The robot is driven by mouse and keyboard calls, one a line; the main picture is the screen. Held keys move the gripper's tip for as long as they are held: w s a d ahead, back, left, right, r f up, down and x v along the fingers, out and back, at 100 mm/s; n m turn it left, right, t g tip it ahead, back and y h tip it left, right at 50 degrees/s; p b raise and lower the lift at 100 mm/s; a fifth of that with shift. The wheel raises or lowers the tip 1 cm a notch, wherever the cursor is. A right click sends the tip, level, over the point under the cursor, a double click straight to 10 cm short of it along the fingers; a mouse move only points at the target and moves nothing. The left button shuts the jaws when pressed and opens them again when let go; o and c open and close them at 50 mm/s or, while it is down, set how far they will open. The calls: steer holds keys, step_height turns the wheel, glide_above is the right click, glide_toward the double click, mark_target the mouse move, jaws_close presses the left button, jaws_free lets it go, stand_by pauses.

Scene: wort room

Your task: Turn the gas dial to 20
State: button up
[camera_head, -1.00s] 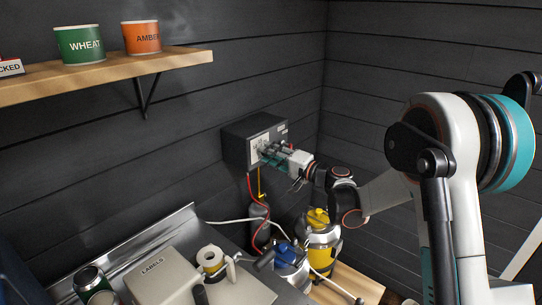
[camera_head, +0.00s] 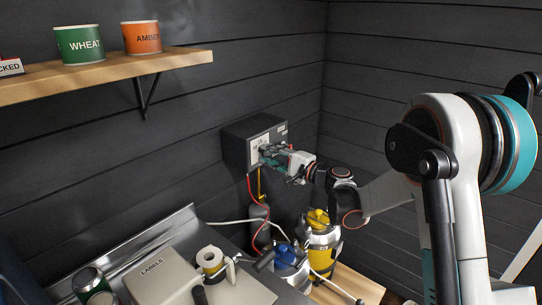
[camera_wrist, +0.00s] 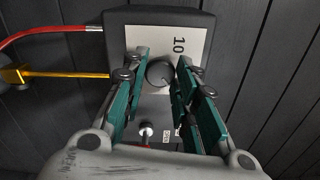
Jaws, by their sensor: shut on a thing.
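The gas dial (camera_wrist: 160,73) is a round dark knob on the light front plate of a dark box. In the wrist view the number 10 shows on the plate above it; no 20 can be read. The box (camera_head: 240,140) hangs on the wall in the head view, where my gripper (camera_head: 268,152) hides the dial. In the wrist view my gripper (camera_wrist: 158,72) has its teal fingers on either side of the dial, shut on it. The dial's pointer is too small to read.
A silver switch (camera_wrist: 146,132) sits below the dial. Below the box stand a grey bottle (camera_head: 258,222) and a yellow-topped vessel (camera_head: 320,235). The counter holds a LABELS box (camera_head: 160,280).

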steer(key=o, duration=1)
steer(key=shift+o, duration=0.2)
steer(key=shift+d, duration=0.1)
steer(key=v, duration=1.2)
